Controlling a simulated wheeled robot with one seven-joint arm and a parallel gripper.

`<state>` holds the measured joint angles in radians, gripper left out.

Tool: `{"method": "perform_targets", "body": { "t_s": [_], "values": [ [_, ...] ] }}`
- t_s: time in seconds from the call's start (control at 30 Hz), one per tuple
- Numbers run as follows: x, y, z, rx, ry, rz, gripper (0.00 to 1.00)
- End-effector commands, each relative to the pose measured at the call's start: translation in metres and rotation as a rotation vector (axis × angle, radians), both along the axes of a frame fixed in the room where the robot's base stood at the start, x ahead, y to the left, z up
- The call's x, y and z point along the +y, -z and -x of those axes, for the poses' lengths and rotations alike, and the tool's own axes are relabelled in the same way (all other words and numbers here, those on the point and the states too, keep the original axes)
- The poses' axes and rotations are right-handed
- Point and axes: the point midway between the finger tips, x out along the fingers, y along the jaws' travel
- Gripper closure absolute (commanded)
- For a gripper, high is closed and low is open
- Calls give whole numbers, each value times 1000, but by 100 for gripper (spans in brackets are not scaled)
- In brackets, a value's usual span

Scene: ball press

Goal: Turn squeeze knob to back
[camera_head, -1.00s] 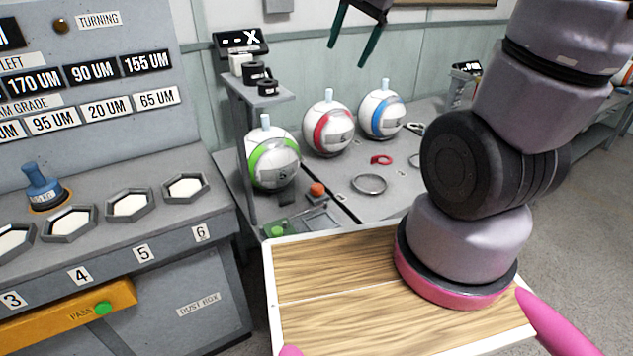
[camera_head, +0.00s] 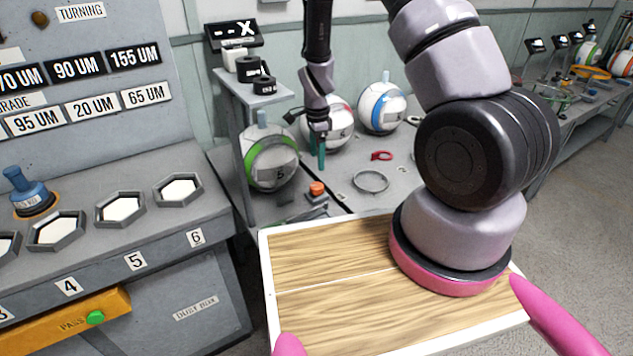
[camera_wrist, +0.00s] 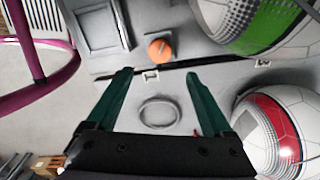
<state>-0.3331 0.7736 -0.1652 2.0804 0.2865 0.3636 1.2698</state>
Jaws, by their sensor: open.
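A small orange knob (camera_head: 317,188), which looks like the squeeze knob, sits low on the grey bench beside the green-striped ball. It also shows in the wrist view (camera_wrist: 160,48), just beyond the gap between my fingertips. A notch or line marks its face, but its exact setting is too small to tell. My gripper (camera_head: 318,155) hangs above the knob with its dark green fingers pointing down. In the wrist view my gripper (camera_wrist: 157,75) is open, empty and apart from the knob.
A green-striped ball (camera_head: 270,160) stands close left of my gripper; the red-striped ball (camera_head: 340,122) and blue-striped ball (camera_head: 382,108) are behind. A metal ring (camera_head: 370,181) and small red piece (camera_head: 381,156) lie on the bench. A small shelf (camera_head: 255,90) rises at left.

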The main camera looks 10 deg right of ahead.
Motion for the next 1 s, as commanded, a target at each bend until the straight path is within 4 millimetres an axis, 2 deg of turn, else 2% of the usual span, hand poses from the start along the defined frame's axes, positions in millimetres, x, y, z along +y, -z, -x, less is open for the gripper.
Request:
{"method": "perform_targets", "body": {
  "t_s": [0.17,0.4,0.6,0.77,1.0],
  "values": [
    [-1,23,1,5,3,0,15],
    [-1,69,1,5,1,0,15],
    [0,96,1,2,0,0,15],
    [0,105,1,2,0,0,15],
    [0,106,1,1,0,-1,15]
  ]
}}
